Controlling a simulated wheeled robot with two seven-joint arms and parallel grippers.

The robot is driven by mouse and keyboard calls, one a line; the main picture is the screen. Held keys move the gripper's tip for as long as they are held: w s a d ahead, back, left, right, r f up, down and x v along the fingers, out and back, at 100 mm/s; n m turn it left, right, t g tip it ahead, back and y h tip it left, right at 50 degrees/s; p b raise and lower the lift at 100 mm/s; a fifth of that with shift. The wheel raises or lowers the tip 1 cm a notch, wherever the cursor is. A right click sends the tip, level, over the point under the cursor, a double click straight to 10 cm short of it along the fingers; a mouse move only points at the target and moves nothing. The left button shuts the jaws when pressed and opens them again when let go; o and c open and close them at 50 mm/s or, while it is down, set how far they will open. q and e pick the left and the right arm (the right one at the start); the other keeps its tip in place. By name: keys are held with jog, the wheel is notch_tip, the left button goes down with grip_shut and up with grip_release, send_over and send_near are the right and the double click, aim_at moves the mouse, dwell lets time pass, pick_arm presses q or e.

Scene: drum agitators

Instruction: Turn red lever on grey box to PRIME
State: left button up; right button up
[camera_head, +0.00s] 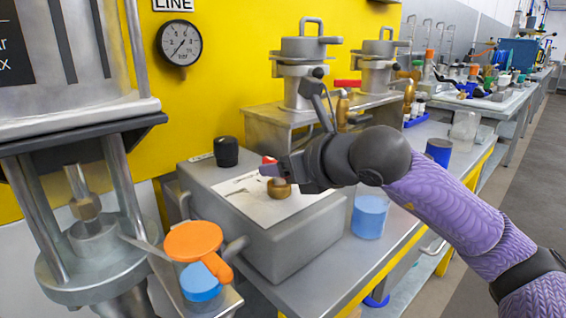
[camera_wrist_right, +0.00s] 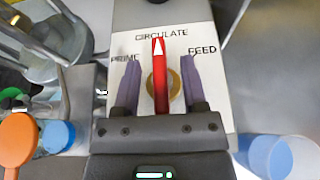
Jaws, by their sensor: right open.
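The grey box (camera_head: 262,232) stands on the bench in the head view. It has a white plate on top marked PRIME, CIRCULATE and FEED. The red lever (camera_wrist_right: 160,88) sits on a round brass hub (camera_wrist_right: 174,92) and its white arrow points at CIRCULATE. PRIME is to the left of it in the right wrist view, FEED to the right. My right gripper (camera_wrist_right: 160,68) is open, with one finger on each side of the lever and a visible gap on both sides. In the head view the right gripper (camera_head: 283,170) mostly hides the lever. My left gripper is not in view.
A black knob (camera_head: 227,152) stands at the box's back left corner. An orange disc-shaped part (camera_head: 194,241) and a blue one (camera_head: 200,283) are in front at the left. A blue-filled beaker (camera_head: 370,215) stands right of the box. Metal vessels (camera_head: 303,70) stand behind.

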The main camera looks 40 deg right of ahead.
jog(key=shift+c, duration=0.2)
grip_shut()
